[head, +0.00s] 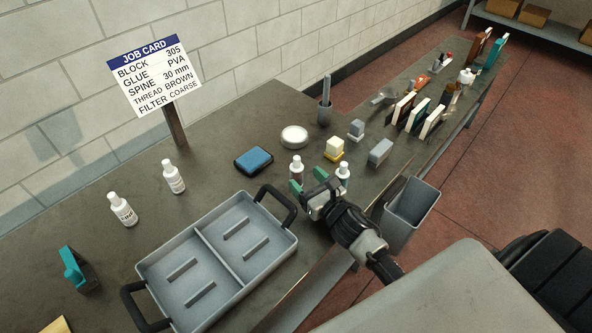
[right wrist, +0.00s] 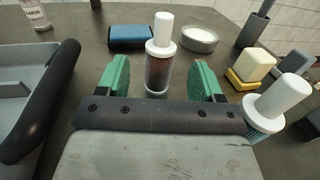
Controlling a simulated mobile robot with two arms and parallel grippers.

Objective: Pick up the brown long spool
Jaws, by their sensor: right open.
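My right gripper (head: 313,187) is open, with green fingers, low over the table near the grey tray's right handle. In the right wrist view, a white-capped upright piece with a brown body (right wrist: 158,70), which looks like the brown long spool, stands beyond and between the spread fingers (right wrist: 162,80). It seems apart from both. It shows in the head view (head: 296,167) just behind the gripper. A similar white-capped piece with a bluish-grey body (right wrist: 277,103) stands to the right, outside the right finger; it also shows in the head view (head: 343,172). My left gripper is not in view.
A grey two-part tray (head: 292,238) with black handles lies left of the gripper. Behind are a blue pad (head: 253,160), a round white dish (head: 294,136) and a yellow-based block (head: 335,149). A grey bin (head: 412,212) hangs at the table edge. A job card (head: 154,75) reads "THREAD BROWN".

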